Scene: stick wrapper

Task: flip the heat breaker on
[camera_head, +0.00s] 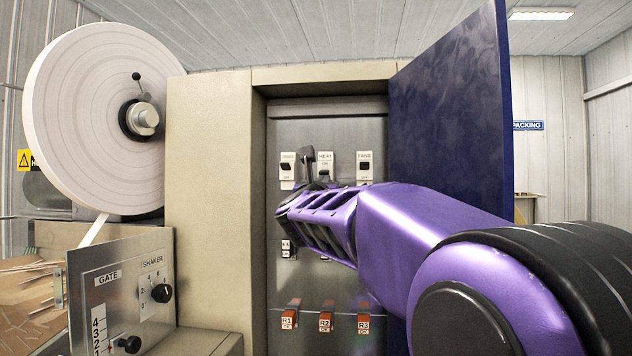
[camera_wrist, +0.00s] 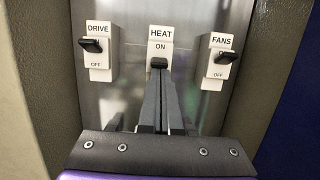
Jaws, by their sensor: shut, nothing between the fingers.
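The heat breaker (camera_wrist: 160,40) is the middle of three labelled switches in the wrist view. Its black lever (camera_wrist: 158,62) sits low, with the word ON showing above it; the lower part of the plate is hidden by my fingers. It also shows in the head view (camera_head: 325,160). My gripper (camera_wrist: 161,84) is shut and empty, its fingers pointing up at the heat lever from just below. I cannot tell whether the tips touch the lever. In the head view my gripper (camera_head: 307,155) is in front of the panel, between the drive and heat switches.
The drive breaker (camera_wrist: 98,48) is on the left and the fans breaker (camera_wrist: 219,60) on the right, both with OFF showing below their levers. The blue cabinet door (camera_head: 450,110) stands open on the right. Red-labelled switches (camera_head: 326,316) line the lower panel.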

